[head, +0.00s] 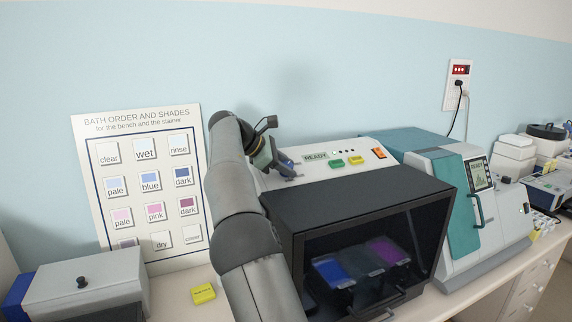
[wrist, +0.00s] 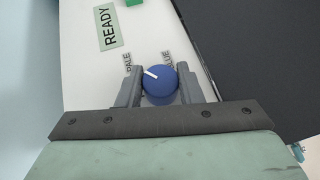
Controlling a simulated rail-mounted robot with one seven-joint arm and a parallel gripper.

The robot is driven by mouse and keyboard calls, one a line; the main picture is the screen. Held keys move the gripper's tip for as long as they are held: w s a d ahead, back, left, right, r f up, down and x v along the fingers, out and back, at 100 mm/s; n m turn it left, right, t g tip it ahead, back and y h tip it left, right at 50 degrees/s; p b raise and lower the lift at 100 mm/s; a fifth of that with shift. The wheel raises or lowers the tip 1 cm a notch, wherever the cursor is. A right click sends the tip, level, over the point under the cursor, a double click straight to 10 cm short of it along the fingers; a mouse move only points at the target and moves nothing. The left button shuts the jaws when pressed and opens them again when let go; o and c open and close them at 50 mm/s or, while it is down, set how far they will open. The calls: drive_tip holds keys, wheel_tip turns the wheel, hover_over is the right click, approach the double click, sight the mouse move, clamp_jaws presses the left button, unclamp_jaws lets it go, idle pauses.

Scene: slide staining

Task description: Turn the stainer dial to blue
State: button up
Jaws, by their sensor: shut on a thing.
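The stainer dial (wrist: 161,88) is a round blue knob with a white pointer line, seen in the wrist view. My gripper (wrist: 160,84) is shut on it, one finger on each side. The pointer slants up and left, nearer the direction of the PALE label (wrist: 127,62) than of the BLUE label (wrist: 168,58), whose first letter is hidden. In the head view my gripper (head: 287,170) is at the left end of the stainer's (head: 345,200) sloped white panel. I cannot make out the dial there.
The panel has a READY display (head: 316,157), green and yellow buttons and an orange switch (head: 379,153). The stainer's dark front box (head: 290,225) lies close to my gripper. A shade chart (head: 130,235) leans on the wall at left; a teal machine (head: 460,200) stands at right.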

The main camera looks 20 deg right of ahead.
drive_tip(key=shift+m+g+y, duration=0.4)
drive_tip(key=shift+m+g, duration=0.3)
idle(0.3)
drive_tip(key=o, duration=1)
drive_tip(key=shift+c, duration=0.2)
drive_tip(key=shift+t, duration=0.3)
